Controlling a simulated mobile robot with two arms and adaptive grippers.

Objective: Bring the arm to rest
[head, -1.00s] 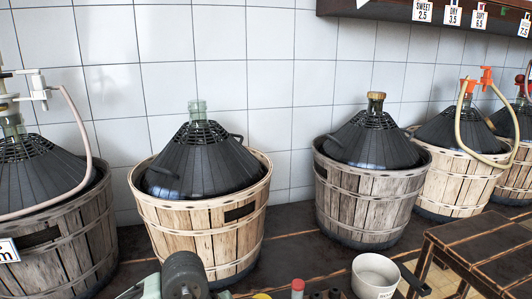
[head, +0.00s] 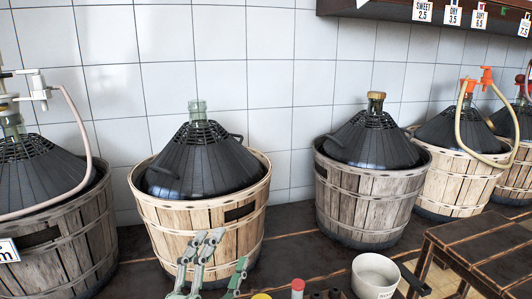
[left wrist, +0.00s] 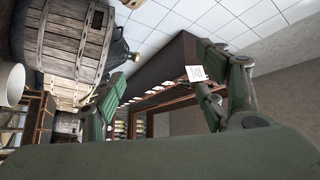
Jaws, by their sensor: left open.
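My left gripper (head: 229,248) is at the bottom of the head view with its green-grey fingers pointing up. It is open and its fingers are apart with nothing between them. It stands in front of the middle light wooden basket (head: 180,222), which holds a black-covered demijohn (head: 200,160); I cannot tell the gap to it. In the left wrist view the left gripper's fingers (left wrist: 150,80) spread to either side, empty, and the view is tilted. My right gripper is not in view.
Other basketed demijohns stand along the tiled wall: a left one with a hose (head: 75,130), a grey basket (head: 365,205), and a light basket with an orange tap (head: 455,185). A white pot (head: 375,275) and a dark wooden stool (head: 490,255) are at front right. A shelf with labels (head: 400,8) hangs above.

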